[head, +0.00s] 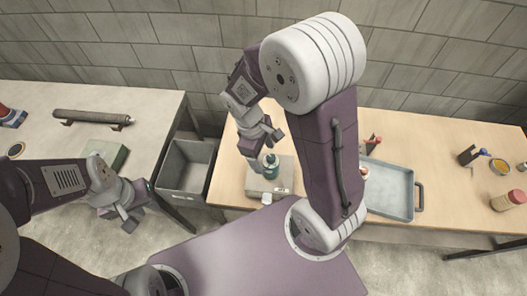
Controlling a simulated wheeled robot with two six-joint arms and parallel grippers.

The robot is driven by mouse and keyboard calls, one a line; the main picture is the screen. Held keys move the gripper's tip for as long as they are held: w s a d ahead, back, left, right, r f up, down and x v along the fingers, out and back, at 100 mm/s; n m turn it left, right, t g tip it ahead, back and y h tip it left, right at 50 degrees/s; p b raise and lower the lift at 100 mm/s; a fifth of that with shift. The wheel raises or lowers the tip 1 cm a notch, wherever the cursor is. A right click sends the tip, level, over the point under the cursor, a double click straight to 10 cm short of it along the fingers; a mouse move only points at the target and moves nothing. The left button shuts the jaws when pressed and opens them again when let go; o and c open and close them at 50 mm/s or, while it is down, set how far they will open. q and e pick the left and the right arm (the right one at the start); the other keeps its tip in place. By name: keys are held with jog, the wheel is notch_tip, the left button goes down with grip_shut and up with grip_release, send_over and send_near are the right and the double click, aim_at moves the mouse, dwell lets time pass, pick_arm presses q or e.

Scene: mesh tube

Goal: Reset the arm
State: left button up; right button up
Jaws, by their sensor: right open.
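My right arm reaches up and over the wooden table, and its gripper (262,142) points down, open. It is above or just behind a small teal-capped item (271,160) on a light grey box (257,183); I cannot tell whether they touch. Nothing is visibly held in it. My left gripper (130,217) hangs low at the left, in front of the grey table's front edge. Its fingers are small and partly turned away, so I cannot tell whether they are open or shut.
A dark mesh tube (93,116) lies on supports on the grey table (150,105), near a green box (105,153). A grey bin (187,168) stands between the tables. A blue-grey tray (390,188), yellow bowl (499,166) and red-lidded jar (508,200) are on the wooden table (440,150).

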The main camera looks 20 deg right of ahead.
pick_arm(q)
jog(key=shift+s+d+f+b, duration=0.1)
jog(key=shift+s+f+b, duration=0.15)
jog(key=shift+f+b, duration=0.8)
pick_arm(e)
jog(key=s+m, duration=0.1)
jog(key=m, duration=0.2)
jog(key=s+m+t+y, duration=0.1)
jog(key=m, duration=0.2)
jog(key=s+d+m+t+y, duration=0.1)
jog(key=m, duration=0.1)
jog(key=shift+s+f+m, duration=0.1)
jog(key=shift+f+m, duration=0.25)
jog(key=shift+m, duration=0.05)
pick_arm(q)
jog(key=shift+w, duration=0.1)
